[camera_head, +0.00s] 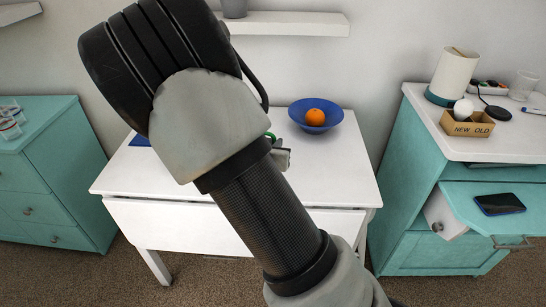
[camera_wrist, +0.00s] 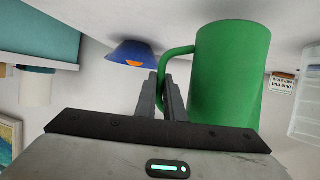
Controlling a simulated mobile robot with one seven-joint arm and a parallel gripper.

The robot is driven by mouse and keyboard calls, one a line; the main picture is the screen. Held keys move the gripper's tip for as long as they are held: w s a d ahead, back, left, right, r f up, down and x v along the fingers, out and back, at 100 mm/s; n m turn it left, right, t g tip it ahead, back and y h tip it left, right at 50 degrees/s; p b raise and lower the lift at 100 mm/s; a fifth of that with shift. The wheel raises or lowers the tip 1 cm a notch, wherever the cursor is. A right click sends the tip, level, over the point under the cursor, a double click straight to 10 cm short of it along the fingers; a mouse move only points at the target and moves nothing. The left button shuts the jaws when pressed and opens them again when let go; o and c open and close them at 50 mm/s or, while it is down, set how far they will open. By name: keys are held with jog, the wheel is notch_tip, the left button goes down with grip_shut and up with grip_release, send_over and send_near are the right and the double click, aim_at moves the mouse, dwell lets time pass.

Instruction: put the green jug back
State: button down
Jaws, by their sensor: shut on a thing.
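The green jug (camera_wrist: 230,75) fills the right of the middle in the wrist view, with its handle on its left side. My gripper (camera_wrist: 167,88) is shut on that handle, with the jug's body beside the fingers. In the head view my arm hides nearly all of the jug; only a small green piece (camera_head: 270,135) shows beside my gripper (camera_head: 282,156), above the white table (camera_head: 335,178). Whether the jug touches the table cannot be told.
A blue bowl (camera_head: 298,108) with an orange (camera_head: 315,117) stands at the table's back right. A blue flat thing (camera_head: 140,141) shows at the table's left, mostly hidden. A teal cabinet (camera_head: 405,190) at right has an open drawer holding a phone (camera_head: 499,204). A wall shelf (camera_head: 290,23) is above.

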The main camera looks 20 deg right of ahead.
jog(key=shift+f+b, duration=0.5)
jog(key=shift+f, duration=1.1)
jog(key=shift+f, duration=0.2)
jog(key=c, duration=1.9)
grip_release()
jog(key=shift+o, duration=0.2)
